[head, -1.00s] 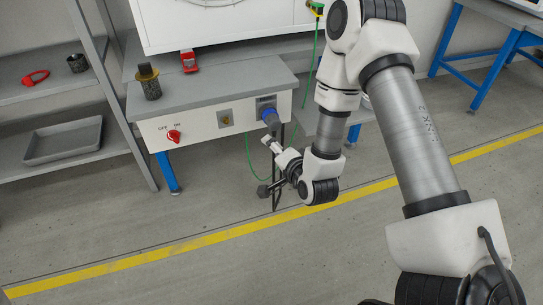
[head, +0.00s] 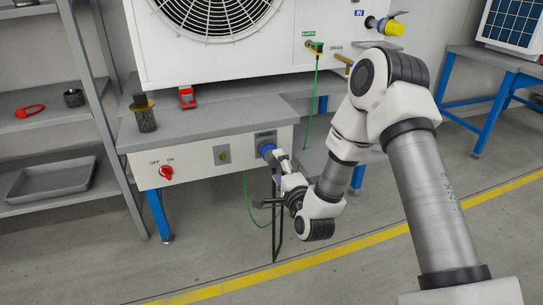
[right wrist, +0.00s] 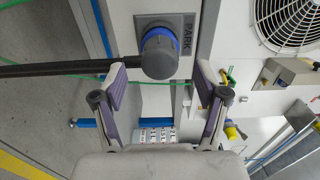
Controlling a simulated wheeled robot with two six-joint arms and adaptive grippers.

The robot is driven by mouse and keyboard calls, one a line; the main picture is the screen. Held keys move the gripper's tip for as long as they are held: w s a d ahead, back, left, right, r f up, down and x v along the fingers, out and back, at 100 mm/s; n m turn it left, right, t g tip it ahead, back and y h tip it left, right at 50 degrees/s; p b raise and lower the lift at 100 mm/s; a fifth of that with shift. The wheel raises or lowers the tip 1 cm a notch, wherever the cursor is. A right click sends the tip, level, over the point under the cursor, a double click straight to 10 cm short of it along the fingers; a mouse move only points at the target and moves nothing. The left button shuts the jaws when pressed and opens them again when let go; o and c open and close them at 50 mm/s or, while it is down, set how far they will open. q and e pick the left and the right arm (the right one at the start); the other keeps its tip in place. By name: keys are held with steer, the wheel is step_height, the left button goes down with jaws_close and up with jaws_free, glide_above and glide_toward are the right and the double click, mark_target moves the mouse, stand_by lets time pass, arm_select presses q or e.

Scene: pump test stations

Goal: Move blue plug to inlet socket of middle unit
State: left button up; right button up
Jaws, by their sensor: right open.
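The blue plug (head: 267,150) with a grey body sits in a socket on the front of the white-fronted bench. In the right wrist view the plug (right wrist: 160,50) is in a grey socket labelled PARK (right wrist: 188,32). My right gripper (right wrist: 161,68) is open, with one finger on each side of the plug's grey end and apart from it. A black cable (right wrist: 60,69) runs from the plug. In the head view a blue IN label (head: 359,13) is on the white fan unit (head: 280,50), beside a yellow fitting (head: 391,27). My left gripper is out of view.
A green cable (head: 316,90) hangs from the fan unit and loops under the bench (head: 200,131). A red OFF/ON switch (head: 166,173), a brass-topped cylinder (head: 145,118) and a red block (head: 187,97) are nearby. A shelf rack with a tray (head: 50,180) stands left.

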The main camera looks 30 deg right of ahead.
mark_target(276, 163)
steer(key=x, duration=0.5)
steer(key=shift+w, duration=0.35)
stand_by(0.7)
jaws_close()
steer(key=shift+s, duration=0.15)
steer(key=shift+v, duration=2.85)
